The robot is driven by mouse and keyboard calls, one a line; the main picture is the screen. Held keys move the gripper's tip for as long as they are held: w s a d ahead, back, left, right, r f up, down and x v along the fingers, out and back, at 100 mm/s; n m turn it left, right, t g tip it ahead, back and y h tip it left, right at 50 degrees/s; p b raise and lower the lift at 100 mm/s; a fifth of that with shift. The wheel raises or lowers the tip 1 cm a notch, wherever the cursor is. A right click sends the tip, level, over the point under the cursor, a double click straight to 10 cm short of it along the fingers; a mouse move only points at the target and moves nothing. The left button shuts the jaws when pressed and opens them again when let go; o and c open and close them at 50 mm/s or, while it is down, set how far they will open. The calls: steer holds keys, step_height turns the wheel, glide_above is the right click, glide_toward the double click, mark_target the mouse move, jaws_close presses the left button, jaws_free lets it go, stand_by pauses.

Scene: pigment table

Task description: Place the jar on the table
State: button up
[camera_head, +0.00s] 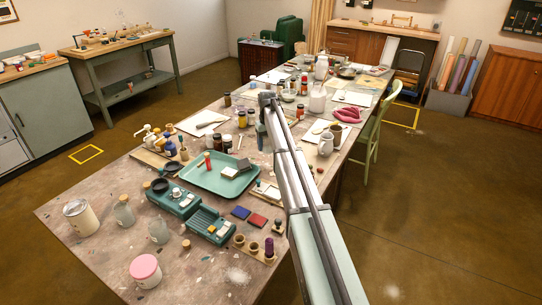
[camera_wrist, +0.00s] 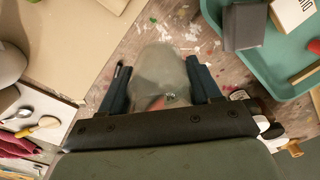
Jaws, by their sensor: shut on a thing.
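My gripper (camera_wrist: 158,78) is shut on a grey, translucent jar (camera_wrist: 160,62), with one dark finger on each side of it in the wrist view. The paint-speckled table (camera_wrist: 140,35) shows around the jar; I cannot tell whether the jar touches it. In the head view my gripper (camera_head: 267,99) is over the middle of the long table (camera_head: 195,280). The held jar cannot be made out there, as my arm is in front.
A teal tray (camera_head: 206,183) lies left of my arm; its edge (camera_wrist: 262,76) shows at right in the wrist view. Glass jars (camera_head: 158,231) and a pink-lidded jar (camera_head: 146,269) stand at the near end. Dark-lidded bottles (camera_head: 243,118) and a white pitcher (camera_head: 325,144) flank my arm.

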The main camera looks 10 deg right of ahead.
steer(key=shift+f, duration=2.95)
steer(key=shift+f, duration=0.1)
steer(key=o, duration=1.1)
step_height(320, 180, up, 12)
steer(key=shift+r, duration=0.1)
